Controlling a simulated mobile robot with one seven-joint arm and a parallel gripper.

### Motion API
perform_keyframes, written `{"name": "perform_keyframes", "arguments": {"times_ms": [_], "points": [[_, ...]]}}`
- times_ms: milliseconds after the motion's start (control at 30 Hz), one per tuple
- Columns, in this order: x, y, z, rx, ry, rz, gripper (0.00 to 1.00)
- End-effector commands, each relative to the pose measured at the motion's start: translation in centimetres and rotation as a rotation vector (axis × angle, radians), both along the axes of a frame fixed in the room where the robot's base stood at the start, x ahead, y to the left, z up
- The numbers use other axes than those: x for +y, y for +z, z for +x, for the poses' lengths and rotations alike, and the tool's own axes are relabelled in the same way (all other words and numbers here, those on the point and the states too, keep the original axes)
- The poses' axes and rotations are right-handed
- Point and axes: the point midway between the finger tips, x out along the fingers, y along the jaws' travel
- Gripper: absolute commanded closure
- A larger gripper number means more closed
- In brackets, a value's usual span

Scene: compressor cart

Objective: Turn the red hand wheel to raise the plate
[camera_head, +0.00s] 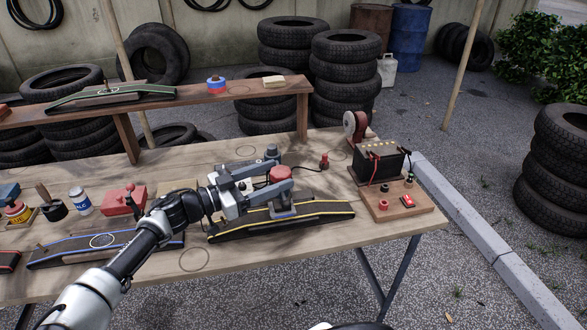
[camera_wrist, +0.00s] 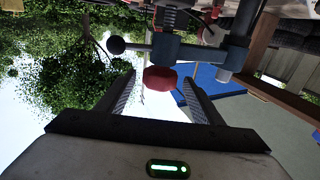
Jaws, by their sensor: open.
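A red hand wheel (camera_head: 281,173) sits at the end of my gripper (camera_head: 278,179), above a grey block (camera_head: 284,211) on a dark ramp with a yellow line (camera_head: 325,208). My gripper is open, with one finger on each side of the wheel. In the wrist view, the red wheel (camera_wrist: 160,78) shows between the tips of my gripper (camera_wrist: 158,84), with gaps on both sides. I cannot make out clearly which part is the plate; the fingers and wrist hide part of the wheel's mount.
A black battery (camera_head: 382,163) on a wooden board (camera_head: 405,210) stands right of the ramp, with a red reel (camera_head: 355,125) behind it. A blue-lined ramp (camera_head: 65,252), a red box (camera_head: 122,201) and cans lie left. A raised shelf (camera_head: 205,95) crosses behind.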

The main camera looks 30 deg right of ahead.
Motion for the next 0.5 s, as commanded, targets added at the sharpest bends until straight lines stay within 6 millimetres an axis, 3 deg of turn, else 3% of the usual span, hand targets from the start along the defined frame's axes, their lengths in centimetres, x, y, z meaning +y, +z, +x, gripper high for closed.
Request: {"name": "perform_keyframes", "arguments": {"times_ms": [200, 500], "points": [[-4.2, 0.0, 0.1, 0.001, -0.003, -0.001, 0.39], [-6.2, 0.0, 0.2, 0.001, 0.0, 0.0, 0.39]]}}
